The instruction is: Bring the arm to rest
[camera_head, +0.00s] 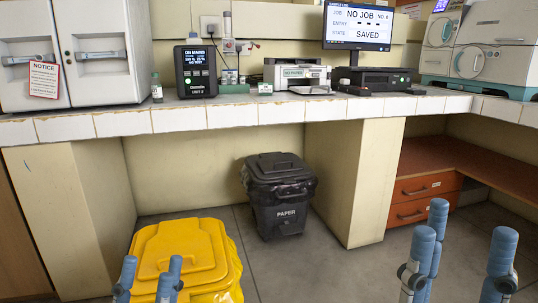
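My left gripper (148,270) shows at the bottom left. Its blue fingers point up, stand apart and hold nothing. Behind it in the picture is the yellow bin. My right gripper (465,228) shows at the bottom right. Its blue fingers also point up, spread wide, with only floor and the drawer area seen behind them. Both grippers appear below the counter and apart from it. The palms and the rest of both arms are out of the picture.
A white-tiled counter (235,116) runs across, bearing a white two-door cabinet (25,75), a small bottle (156,88), a black display unit (195,72) and a monitor (357,25) reading "NO JOB" and "SAVED". Below stand a yellow bin (185,250) and a black paper bin (279,195). Floor between grippers is clear.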

